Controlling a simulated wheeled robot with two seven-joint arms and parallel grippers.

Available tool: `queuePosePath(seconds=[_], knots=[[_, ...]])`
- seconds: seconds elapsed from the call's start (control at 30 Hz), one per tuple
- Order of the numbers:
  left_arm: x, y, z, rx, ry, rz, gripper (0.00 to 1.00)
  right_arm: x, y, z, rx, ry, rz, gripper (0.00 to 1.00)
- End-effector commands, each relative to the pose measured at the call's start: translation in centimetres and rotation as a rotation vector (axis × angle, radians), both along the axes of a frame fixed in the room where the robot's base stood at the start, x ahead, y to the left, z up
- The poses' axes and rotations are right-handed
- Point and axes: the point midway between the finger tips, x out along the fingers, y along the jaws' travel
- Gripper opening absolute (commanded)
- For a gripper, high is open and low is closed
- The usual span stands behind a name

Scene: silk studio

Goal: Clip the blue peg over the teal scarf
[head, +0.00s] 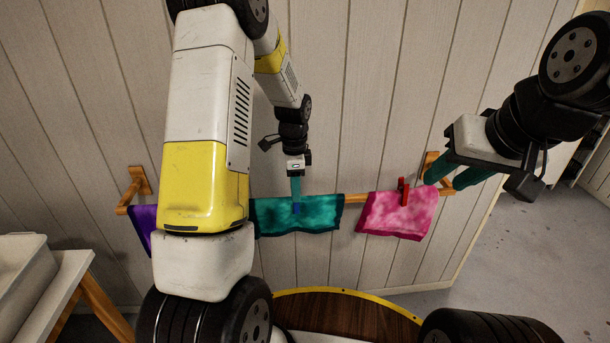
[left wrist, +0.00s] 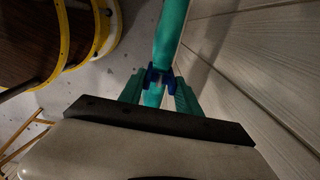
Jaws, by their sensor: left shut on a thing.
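The teal scarf (head: 325,214) hangs over a wooden rail on the wall, and its top fold shows in the left wrist view (left wrist: 171,30). My left gripper (head: 296,196) points down at the scarf's top edge, near its middle. It is shut on the blue peg (head: 296,209), which overlaps the scarf. In the left wrist view the blue peg (left wrist: 160,77) lies across the fold, a prong on either side; how deep it sits is hard to tell. My right gripper (head: 457,175) is open and empty near the rail's right end.
A pink scarf (head: 395,217) with a red peg (head: 403,190) hangs right of the teal one. A purple scarf (head: 143,222) at the left is partly hidden by my arm. The wooden rail (head: 356,198) stands close to the panelled wall. A white bin (head: 22,262) stands at the left edge.

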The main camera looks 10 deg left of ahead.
Motion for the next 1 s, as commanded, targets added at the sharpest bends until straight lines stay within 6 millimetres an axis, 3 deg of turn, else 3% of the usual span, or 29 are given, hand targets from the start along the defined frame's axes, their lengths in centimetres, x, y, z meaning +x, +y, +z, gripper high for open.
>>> queuePosePath(seconds=[0.13, 0.17, 0.3, 0.67, 1.0], knots=[[0.0, 0.0, 0.0, 0.000, 0.000, 0.000, 0.02, 0.0, 0.0, 0.0, 0.000, 0.000, 0.000, 0.36], [0.0, 0.0, 0.0, 0.000, 0.000, 0.000, 0.42, 0.0, 0.0, 0.0, 0.000, 0.000, 0.000, 0.36], [0.0, 0.0, 0.0, 0.000, 0.000, 0.000, 0.65, 0.0, 0.0, 0.0, 0.000, 0.000, 0.000, 0.36], [0.1, 0.0, 0.5, 0.000, -0.002, 0.000, 0.65, 0.0, 0.0, 0.0, 0.000, 0.000, 0.000, 0.36], [0.1, 0.0, 6.0, 0.000, -0.004, 0.000, 0.65, 0.0, 0.0, 0.0, 0.000, 0.000, 0.000, 0.36]])
